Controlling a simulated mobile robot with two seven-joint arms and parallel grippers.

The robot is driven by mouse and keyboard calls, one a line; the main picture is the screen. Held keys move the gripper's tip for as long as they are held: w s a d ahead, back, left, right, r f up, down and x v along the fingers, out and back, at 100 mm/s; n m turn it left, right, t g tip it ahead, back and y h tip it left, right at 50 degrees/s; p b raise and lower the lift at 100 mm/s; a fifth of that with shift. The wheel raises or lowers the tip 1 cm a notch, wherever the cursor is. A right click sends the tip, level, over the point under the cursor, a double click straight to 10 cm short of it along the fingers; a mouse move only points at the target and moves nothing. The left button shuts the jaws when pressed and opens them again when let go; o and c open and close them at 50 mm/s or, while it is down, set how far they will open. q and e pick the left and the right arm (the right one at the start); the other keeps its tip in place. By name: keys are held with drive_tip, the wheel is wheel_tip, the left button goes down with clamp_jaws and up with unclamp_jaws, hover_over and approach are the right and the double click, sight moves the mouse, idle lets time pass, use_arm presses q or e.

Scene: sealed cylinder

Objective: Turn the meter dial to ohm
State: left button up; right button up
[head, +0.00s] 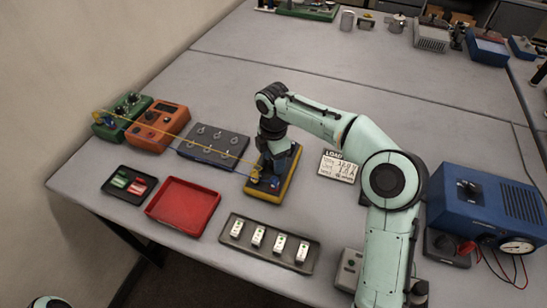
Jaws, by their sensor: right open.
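The meter (292,178) is a dark box with a yellow border, lying on the grey table near the middle of the head view. My right gripper (271,160) points down over the meter's upper part and is open. The gripper and wrist cover the meter's face, so I cannot see the dial or its setting. I cannot tell whether the fingers touch the dial. My left gripper is out of view; only a bit of my left arm shows at the bottom left corner.
A yellow lead runs from the green box (122,113) past the orange box (157,126) and grey switch panel (213,147) to the meter. A red tray (183,206), a tray of white parts (270,243) and a LOAD card (339,167) lie around. A blue supply (486,206) stands right.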

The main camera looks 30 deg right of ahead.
drive_tip(key=c, duration=1)
drive_tip(key=shift+c, duration=0.2)
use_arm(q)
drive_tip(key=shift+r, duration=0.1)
use_arm(e)
drive_tip(key=m+p, duration=0.1)
drive_tip(key=m, duration=0.2)
drive_tip(key=shift+r, duration=0.1)
drive_tip(key=m+p, duration=0.1)
drive_tip(key=m, duration=0.3)
drive_tip(key=shift+m, duration=0.3)
drive_tip(key=m+p, duration=0.1)
drive_tip(key=m, duration=0.3)
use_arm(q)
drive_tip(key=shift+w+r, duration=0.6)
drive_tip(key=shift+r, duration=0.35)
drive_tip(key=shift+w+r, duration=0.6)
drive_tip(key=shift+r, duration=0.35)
use_arm(e)
drive_tip(key=shift+m, duration=2)
